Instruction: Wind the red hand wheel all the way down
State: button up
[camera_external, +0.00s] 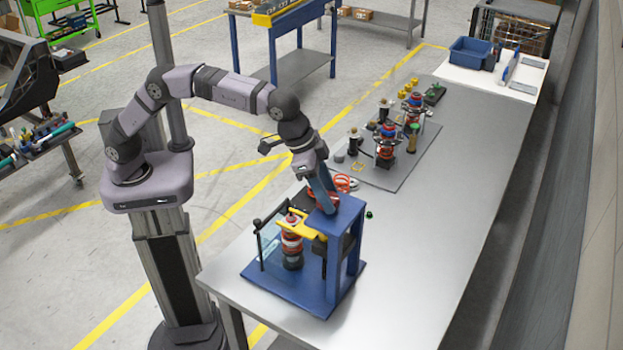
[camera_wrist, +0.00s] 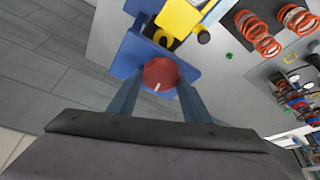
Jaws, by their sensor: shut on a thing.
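The red hand wheel (camera_wrist: 160,74) shows in the wrist view as a round red knob with a short white mark, on top of the blue press fixture (camera_external: 348,222). My gripper (camera_wrist: 158,88) has one finger on each side of the wheel and is shut on it. In the external view my gripper (camera_external: 323,195) points down at the top of the fixture and mostly hides the wheel. A yellow arm (camera_external: 298,226) reaches from the fixture over a red and dark spring unit (camera_external: 291,245) standing upright on the blue base plate (camera_external: 310,292).
Orange springs (camera_wrist: 258,32) lie on the table beside the fixture. A dark mat (camera_external: 405,160) with several spring assemblies lies further back. A blue bin (camera_external: 469,53) stands at the far end. The right side of the grey table (camera_external: 450,210) is clear.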

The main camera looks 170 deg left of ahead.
jog(key=shift+f+m+t+h+p, duration=0.1)
jog(key=shift+m+t+h+p, duration=0.4)
jog(key=shift+m, duration=1.05)
jog(key=shift+f+m+t+h+p, duration=0.1)
jog(key=shift+m+t+h+p, duration=0.35)
jog(key=shift+m, duration=1.1)
jog(key=m+p, duration=0.3)
jog(key=shift+r+t+h, duration=0.25)
jog(key=shift+t+h, duration=0.1)
jog(key=m+h+p, duration=0.1)
jog(key=m+p, duration=0.2)
jog(key=shift+t, duration=0.3)
jog(key=shift+f+m+h, duration=0.25)
jog(key=shift+m+h, duration=0.15)
jog(key=shift+m, duration=0.7)
